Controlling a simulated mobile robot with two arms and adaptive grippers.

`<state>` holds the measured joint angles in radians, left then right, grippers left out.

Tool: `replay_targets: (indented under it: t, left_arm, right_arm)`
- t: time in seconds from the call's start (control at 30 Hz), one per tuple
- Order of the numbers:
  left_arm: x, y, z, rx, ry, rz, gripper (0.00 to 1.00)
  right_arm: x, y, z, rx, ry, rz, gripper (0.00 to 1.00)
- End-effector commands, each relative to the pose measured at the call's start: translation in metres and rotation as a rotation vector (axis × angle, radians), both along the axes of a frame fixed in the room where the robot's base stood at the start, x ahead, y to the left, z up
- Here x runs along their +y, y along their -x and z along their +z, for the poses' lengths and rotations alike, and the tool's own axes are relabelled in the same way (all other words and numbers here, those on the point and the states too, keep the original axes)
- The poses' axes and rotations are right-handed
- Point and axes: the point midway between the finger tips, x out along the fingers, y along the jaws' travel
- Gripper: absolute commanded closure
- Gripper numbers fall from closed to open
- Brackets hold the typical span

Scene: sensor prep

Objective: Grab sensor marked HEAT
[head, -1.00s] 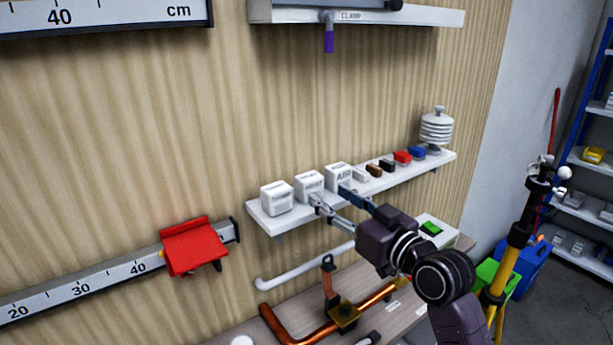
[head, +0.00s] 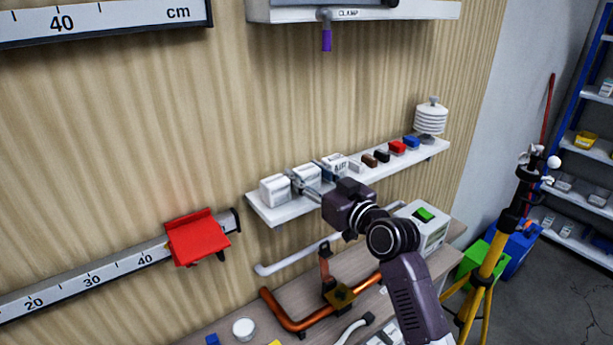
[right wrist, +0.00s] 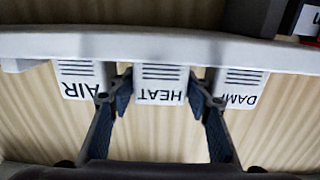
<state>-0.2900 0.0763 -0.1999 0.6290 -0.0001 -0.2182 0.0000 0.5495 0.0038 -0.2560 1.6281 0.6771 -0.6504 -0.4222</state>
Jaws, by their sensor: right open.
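The sensor marked HEAT (right wrist: 160,97) is a white box with a slotted face. It hangs in the middle of the right wrist view, upside down there, between the AIR sensor (right wrist: 82,92) and the DAMP sensor (right wrist: 240,98). In the head view HEAT (head: 304,175) is the middle of three white boxes on the wall shelf. My right gripper (right wrist: 160,88) is open, with one finger on each side of HEAT, in the gaps to its neighbours. Whether the fingers touch it I cannot tell. In the head view the right gripper (head: 314,179) partly covers HEAT and AIR. My left gripper is not in view.
The narrow white shelf (head: 290,213) also carries several small coloured blocks and a white louvred shield (head: 431,117). Below are a workbench with a copper pipe (head: 290,318) and a box with a green button (head: 425,225). A red clamp (head: 197,238) sits left on a ruler.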

Motion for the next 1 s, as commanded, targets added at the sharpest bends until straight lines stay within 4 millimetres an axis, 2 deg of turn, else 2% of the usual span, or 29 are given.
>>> replay_targets:
  t: [0.1, 0.37, 0.77, 0.87, 1.0]
  left_arm:
    - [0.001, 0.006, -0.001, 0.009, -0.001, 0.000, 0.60]
    - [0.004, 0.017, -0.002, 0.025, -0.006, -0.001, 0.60]
    - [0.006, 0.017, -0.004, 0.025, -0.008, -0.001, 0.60]
    - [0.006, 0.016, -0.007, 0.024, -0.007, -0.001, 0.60]
    - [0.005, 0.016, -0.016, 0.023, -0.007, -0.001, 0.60]
  right_arm:
    - [0.000, 0.000, 0.000, 0.000, 0.000, 0.000, 0.56]
    - [0.000, 0.000, 0.000, 0.000, 0.000, 0.000, 0.85]
    - [0.000, 0.000, 0.008, -0.002, 0.000, 0.001, 0.86]
    - [0.000, 0.000, 0.019, -0.006, 0.000, 0.001, 0.86]
    - [0.000, 0.000, 0.047, -0.009, 0.000, 0.001, 0.86]
